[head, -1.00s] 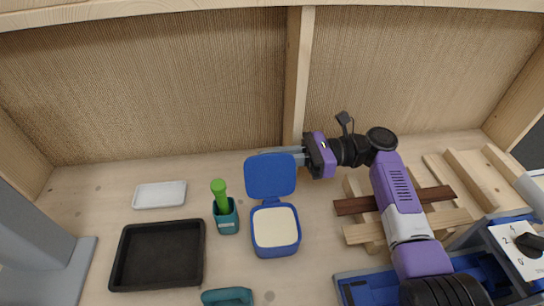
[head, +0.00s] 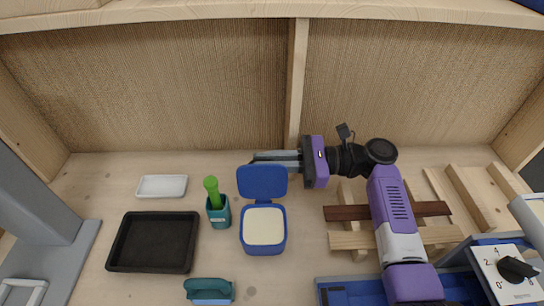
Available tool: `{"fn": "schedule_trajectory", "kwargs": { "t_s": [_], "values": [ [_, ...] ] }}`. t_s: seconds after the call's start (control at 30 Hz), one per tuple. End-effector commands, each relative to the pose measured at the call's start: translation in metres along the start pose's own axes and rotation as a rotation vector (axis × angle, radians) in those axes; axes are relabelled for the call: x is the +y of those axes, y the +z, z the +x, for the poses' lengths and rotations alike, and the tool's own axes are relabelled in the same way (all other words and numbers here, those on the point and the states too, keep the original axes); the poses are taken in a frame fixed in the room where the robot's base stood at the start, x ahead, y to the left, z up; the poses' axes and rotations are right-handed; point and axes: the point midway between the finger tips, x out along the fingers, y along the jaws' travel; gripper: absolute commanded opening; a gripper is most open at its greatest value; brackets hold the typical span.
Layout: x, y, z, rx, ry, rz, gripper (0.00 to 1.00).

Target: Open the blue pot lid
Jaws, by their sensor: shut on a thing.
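The blue pot (head: 264,245) stands on the wooden work surface and shows pale cream contents. Its blue lid (head: 262,182) is swung open on the hinge at the pot's back edge and leans up and away from the pot. My gripper (head: 262,157) comes in from the right, with its grey fingers along the lid's far upper edge. It is shut on the lid there. The lid partly hides the fingertips, so the exact contact is hidden.
A teal holder (head: 219,217) with a green-handled tool (head: 212,190) stands just left of the pot. A black tray (head: 153,268) and a white dish (head: 162,187) lie farther left. A teal-handled item (head: 209,290) lies in front. Wooden slats (head: 350,240) lie right, under my arm.

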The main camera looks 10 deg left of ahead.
Motion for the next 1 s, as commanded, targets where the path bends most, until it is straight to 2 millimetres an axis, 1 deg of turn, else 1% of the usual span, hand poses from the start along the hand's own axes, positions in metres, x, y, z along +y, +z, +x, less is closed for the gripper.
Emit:
{"fn": "schedule_trajectory", "kwargs": {
  "t_s": [0.03,0.23,0.7,0.73,0.77,1.0],
  "values": [
    [0.001,0.005,0.0003,-0.001,0.0,-0.007,0.0],
    [0.0059,0.0078,-0.0002,0.0,0.0,-0.013,0.0],
    [0.0086,0.0064,-0.0008,0.0,-0.001,-0.013,0.0],
    [0.0086,0.0063,-0.0008,0.0,-0.001,-0.013,0.16],
    [0.0087,0.0063,-0.0007,0.0,-0.001,-0.013,0.2],
    [0.0089,0.006,-0.0004,0.001,0.001,-0.012,0.2]
  ]
}}
